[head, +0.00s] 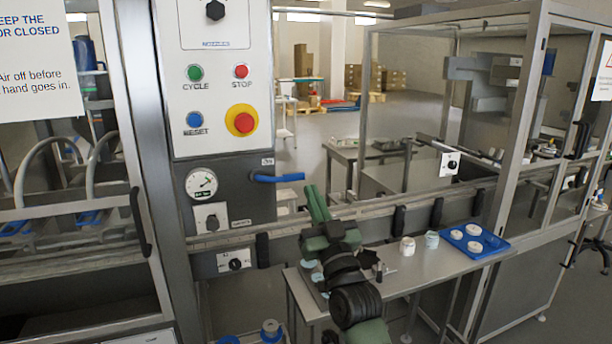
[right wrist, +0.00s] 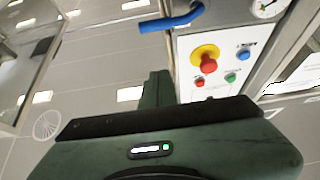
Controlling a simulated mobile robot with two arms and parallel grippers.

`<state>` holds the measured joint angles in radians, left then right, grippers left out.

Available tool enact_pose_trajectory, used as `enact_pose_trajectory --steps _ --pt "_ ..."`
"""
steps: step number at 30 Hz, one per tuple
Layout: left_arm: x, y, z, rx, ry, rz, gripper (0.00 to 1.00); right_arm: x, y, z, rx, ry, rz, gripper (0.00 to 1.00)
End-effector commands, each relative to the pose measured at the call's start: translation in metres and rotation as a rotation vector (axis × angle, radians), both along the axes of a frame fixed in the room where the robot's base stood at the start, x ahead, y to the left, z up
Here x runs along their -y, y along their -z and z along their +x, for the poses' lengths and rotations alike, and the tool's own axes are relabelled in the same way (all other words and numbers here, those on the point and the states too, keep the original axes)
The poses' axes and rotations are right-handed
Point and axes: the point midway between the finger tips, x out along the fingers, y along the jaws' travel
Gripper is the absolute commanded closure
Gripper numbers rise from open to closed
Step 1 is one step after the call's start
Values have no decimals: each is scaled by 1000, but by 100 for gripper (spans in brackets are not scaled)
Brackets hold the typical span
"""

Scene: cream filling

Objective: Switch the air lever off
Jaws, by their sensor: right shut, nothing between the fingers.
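The air lever is a blue handle (head: 278,177) on the lower right of the grey control panel. It lies about level, its free end pointing right. In the right wrist view the blue lever (right wrist: 172,22) shows at the top, beyond the fingers. My right gripper (head: 316,196) is green, with its fingers shut and empty, pointing up. In the head view it shows just below and right of the lever's free end, with a gap between them. The fingers also show in the right wrist view (right wrist: 157,88). My left gripper is not in view.
The panel carries a pressure gauge (head: 201,183), a red stop knob on yellow (head: 243,121) and several buttons. A metal side table (head: 420,273) with white pots and a blue tray (head: 490,247) stands below right. A rail (head: 360,216) runs behind my right arm.

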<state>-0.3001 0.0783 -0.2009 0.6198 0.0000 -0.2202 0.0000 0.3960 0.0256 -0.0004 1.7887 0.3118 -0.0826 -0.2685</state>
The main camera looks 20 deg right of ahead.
Motion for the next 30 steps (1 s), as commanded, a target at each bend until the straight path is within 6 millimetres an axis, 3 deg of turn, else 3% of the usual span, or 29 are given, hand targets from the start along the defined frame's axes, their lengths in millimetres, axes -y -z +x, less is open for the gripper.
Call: enact_pose_trajectory --steps 13,27,30 --pt "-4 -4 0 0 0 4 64 0 -7 9 0 -1 1 100" --pt "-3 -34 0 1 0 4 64 -3 -55 88 -1 0 0 100" --pt "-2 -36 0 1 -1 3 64 -3 -33 91 -8 0 -2 100"
